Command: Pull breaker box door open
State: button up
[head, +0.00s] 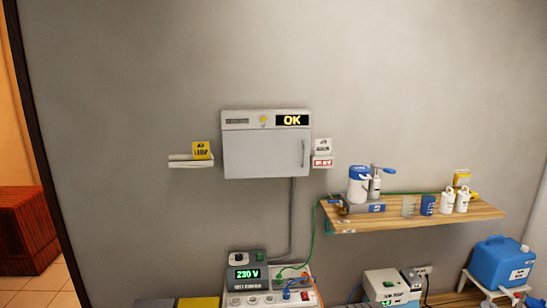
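The breaker box (265,118) is a light grey box on the grey wall, left of the picture's middle in the head view. Its upper strip carries a yellow round knob or light and a dark display reading "OK". The breaker box door (262,155) is the flat panel below that strip and looks shut. A slim vertical handle (303,154) sits near the door's right edge. My gripper does not show in this view.
A small white shelf (190,163) with a yellow block is left of the box; small signs (322,154) are close on its right. A wooden shelf (415,217) with bottles juts out lower right. Below stand a 230 V unit (246,273) and a blue canister (502,263).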

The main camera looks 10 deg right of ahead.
aim_at(248, 153)
jog(key=u, duration=0.15)
jog(key=i, duration=1.45)
jog(key=u, duration=0.25)
